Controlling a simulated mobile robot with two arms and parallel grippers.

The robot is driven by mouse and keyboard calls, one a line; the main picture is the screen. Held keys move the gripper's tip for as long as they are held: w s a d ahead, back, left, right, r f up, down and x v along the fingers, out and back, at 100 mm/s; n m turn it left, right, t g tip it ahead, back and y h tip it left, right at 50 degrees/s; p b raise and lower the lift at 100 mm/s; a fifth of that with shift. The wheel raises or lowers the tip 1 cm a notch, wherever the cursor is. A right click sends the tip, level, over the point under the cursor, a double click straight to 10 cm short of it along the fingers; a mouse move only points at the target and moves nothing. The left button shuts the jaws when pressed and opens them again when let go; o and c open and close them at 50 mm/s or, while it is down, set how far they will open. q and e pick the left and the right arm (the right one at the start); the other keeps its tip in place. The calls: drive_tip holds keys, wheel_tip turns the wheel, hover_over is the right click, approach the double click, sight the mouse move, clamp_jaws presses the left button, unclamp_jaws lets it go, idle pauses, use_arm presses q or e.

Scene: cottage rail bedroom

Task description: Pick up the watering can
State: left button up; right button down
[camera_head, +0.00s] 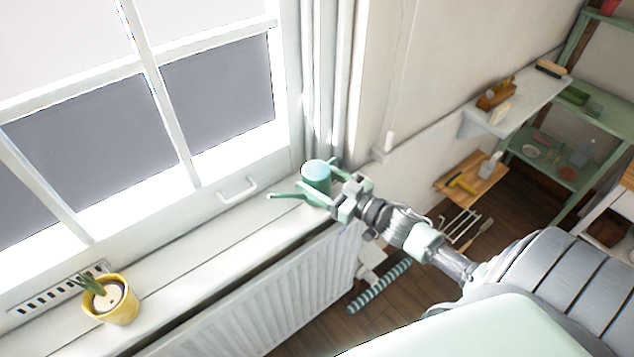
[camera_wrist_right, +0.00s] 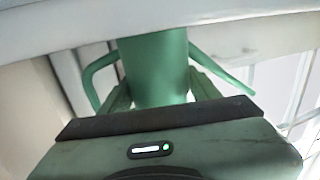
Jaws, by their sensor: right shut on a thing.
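The green watering can (camera_head: 316,176) is at the right end of the white windowsill, by the curtain. Its thin spout points left in the head view. My right gripper (camera_head: 336,201) is shut on the can's body from the room side. In the right wrist view the can (camera_wrist_right: 155,66) stands between the two fingers of the gripper (camera_wrist_right: 155,100), with the handle on the left and the spout on the right. I cannot tell whether the can's base touches the sill. My left gripper is not in view.
A yellow pot with a plant (camera_head: 112,302) stands on the windowsill (camera_head: 190,250) at the left. The window and its handle (camera_head: 237,190) are behind the sill. A white radiator (camera_head: 270,295) is below it. Shelves (camera_head: 515,100) with small objects are at the right.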

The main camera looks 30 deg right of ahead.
drive_tip(key=shift+r, duration=0.1)
drive_tip(key=shift+r, duration=0.45)
wheel_tip(320, 180, up, 19)
idle(0.3)
